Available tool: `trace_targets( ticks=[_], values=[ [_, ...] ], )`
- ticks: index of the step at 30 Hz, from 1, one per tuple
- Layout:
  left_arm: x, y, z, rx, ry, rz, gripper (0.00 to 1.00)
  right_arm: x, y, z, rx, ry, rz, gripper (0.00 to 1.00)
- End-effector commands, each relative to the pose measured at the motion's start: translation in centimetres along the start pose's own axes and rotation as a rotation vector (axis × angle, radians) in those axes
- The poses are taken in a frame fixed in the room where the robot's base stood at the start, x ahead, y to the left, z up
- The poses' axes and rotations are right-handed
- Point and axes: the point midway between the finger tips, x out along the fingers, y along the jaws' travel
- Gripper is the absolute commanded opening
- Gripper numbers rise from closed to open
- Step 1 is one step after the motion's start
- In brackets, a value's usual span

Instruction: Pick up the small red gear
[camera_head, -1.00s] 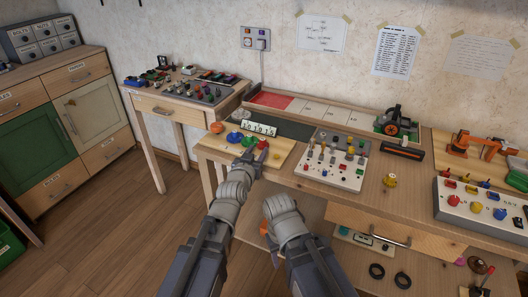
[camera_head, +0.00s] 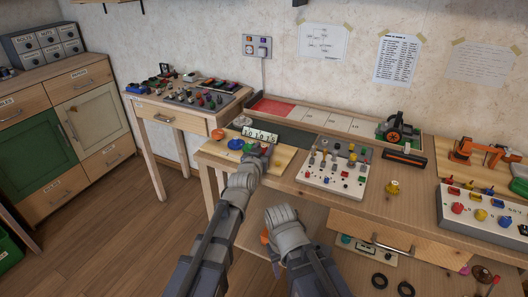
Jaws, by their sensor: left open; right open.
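A small red piece (camera_head: 268,149), which looks like the small red gear, is at the right side of the wooden gear board on the workbench, partly hidden by my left gripper. My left gripper (camera_head: 258,156) is open over the board, with its fingertips close to the red piece. I cannot tell whether they touch it. A blue gear (camera_head: 236,144) and an orange gear (camera_head: 217,134) sit further left on the board. My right gripper (camera_head: 277,214) is open and empty, lower down in front of the bench edge, away from the gears.
A white panel with coloured knobs (camera_head: 335,168) is right of the board. A side table (camera_head: 165,116) with small parts is at the left.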

Motion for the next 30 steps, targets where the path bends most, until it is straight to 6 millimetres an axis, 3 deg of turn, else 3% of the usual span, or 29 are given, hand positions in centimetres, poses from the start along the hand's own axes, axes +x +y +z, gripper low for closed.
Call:
trace_targets(
  ticks=[2, 8, 20, 30],
  values=[
    [0.92, 0.01, 0.03, 0.001, 0.000, 0.000, 0.44, 0.17, -0.01, -0.01, 0.000, 0.000, 0.000, 0.50],
    [0.78, 0.01, 0.01, 0.001, 0.000, 0.000, 0.44, 0.12, 0.00, -0.01, 0.000, 0.000, 0.000, 0.50],
    [0.77, -0.01, 0.01, 0.001, 0.000, 0.000, 0.00, 0.12, 0.00, -0.01, 0.000, 0.000, 0.000, 0.50],
    [0.77, -0.01, 0.01, 0.001, 0.000, 0.000, 0.00, 0.12, 0.00, -0.01, 0.000, 0.000, 0.000, 0.50]
  ],
)
